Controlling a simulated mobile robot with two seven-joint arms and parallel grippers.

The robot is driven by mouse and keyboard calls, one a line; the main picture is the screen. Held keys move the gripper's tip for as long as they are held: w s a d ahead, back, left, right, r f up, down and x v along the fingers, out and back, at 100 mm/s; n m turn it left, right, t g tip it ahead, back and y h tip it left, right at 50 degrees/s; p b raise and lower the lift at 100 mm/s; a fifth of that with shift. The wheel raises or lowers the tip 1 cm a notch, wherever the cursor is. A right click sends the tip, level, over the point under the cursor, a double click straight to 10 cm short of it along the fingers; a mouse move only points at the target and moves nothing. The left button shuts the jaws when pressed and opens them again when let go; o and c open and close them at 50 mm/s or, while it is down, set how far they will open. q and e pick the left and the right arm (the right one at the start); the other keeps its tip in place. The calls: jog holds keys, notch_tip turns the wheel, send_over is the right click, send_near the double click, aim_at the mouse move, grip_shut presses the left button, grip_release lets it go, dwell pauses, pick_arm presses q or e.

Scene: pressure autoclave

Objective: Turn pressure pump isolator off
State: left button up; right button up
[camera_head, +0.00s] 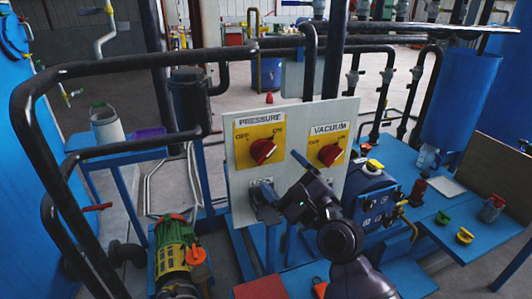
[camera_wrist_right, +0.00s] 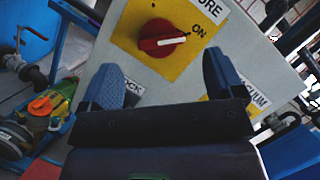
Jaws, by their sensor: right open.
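The pressure isolator is a red rotary knob (camera_head: 262,151) on a yellow plate under the word PRESSURE, on an upright pale panel (camera_head: 238,203). In the right wrist view the red knob (camera_wrist_right: 160,38) has its white-marked end toward ON. A similar red vacuum knob (camera_head: 330,154) sits to its right. My right gripper (camera_head: 265,206) is in front of the panel, below the pressure knob. In the wrist view its blue fingers (camera_wrist_right: 160,78) are wide apart and empty, with the knob beyond and above them. The fingers partly hide the panel's lower labels. My left gripper is out of view.
Black pipes (camera_head: 150,65) rise left of and behind the panel. A yellow-green pump (camera_head: 178,250) stands lower left. A blue machine (camera_head: 372,187) is beside the panel on the right. A blue table (camera_head: 425,210) holds small bottles and caps.

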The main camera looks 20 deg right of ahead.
aim_at(267, 155)
jog(key=x, duration=0.6)
jog(key=shift+w+a, duration=0.1)
jog(key=shift+w, duration=0.2)
jog(key=c, duration=0.9)
